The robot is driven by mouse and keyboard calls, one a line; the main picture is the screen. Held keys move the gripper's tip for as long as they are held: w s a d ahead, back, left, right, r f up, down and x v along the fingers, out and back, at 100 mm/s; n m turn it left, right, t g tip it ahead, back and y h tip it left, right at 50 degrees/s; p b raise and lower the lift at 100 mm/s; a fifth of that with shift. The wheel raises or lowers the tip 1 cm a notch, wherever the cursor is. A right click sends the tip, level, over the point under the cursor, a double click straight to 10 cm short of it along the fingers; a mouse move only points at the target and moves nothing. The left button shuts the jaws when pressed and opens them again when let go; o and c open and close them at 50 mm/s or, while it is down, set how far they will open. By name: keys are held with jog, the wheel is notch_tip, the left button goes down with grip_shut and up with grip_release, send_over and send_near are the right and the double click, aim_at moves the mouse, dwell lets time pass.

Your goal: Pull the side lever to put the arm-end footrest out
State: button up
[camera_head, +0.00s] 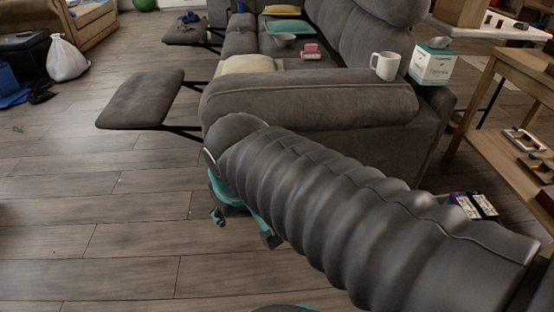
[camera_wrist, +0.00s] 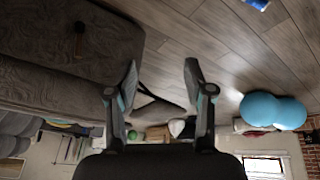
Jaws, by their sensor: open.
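The grey sofa (camera_head: 310,98) stands across the head view, with its near arm facing me. The arm-end footrest (camera_head: 140,98) is out, a flat grey pad held level on dark struts away from the seat. In the wrist view, the sofa's side fills the upper left, and a small dark lever (camera_wrist: 79,40) shows on it. My gripper (camera_wrist: 160,64) is open and empty, with floor between its fingertips, apart from the lever. In the head view my arm hides the lever and most of the gripper; only teal parts show below the sofa arm.
A second footrest (camera_head: 190,36) is out farther along the sofa. A wooden shelf table (camera_head: 500,130) is at right.

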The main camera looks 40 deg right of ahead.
jog(key=w+d+f+n+g+h+b, duration=0.1)
jog(key=w+d+f+n+g+h, duration=0.35)
jog(key=w+d, duration=0.35)
jog(key=w+d+f+n+g+h, duration=0.35)
jog(key=w+d+f+h, duration=0.2)
jog(key=w+d, duration=0.2)
jog(key=w+d+f+n+t+h, duration=0.2)
jog(key=w+d+f+n+h, duration=0.15)
jog(key=w+f+n, duration=0.4)
jog(key=w+d+f+n+t+h, duration=0.2)
jog(key=w+f+n+h, duration=0.25)
jog(key=f, duration=0.65)
jog(key=shift+m+y, duration=0.3)
jog(key=shift+y, duration=0.2)
jog(key=d, duration=0.9)
jog(key=w+d, duration=0.1)
jog(key=d, duration=0.4)
grip_shut()
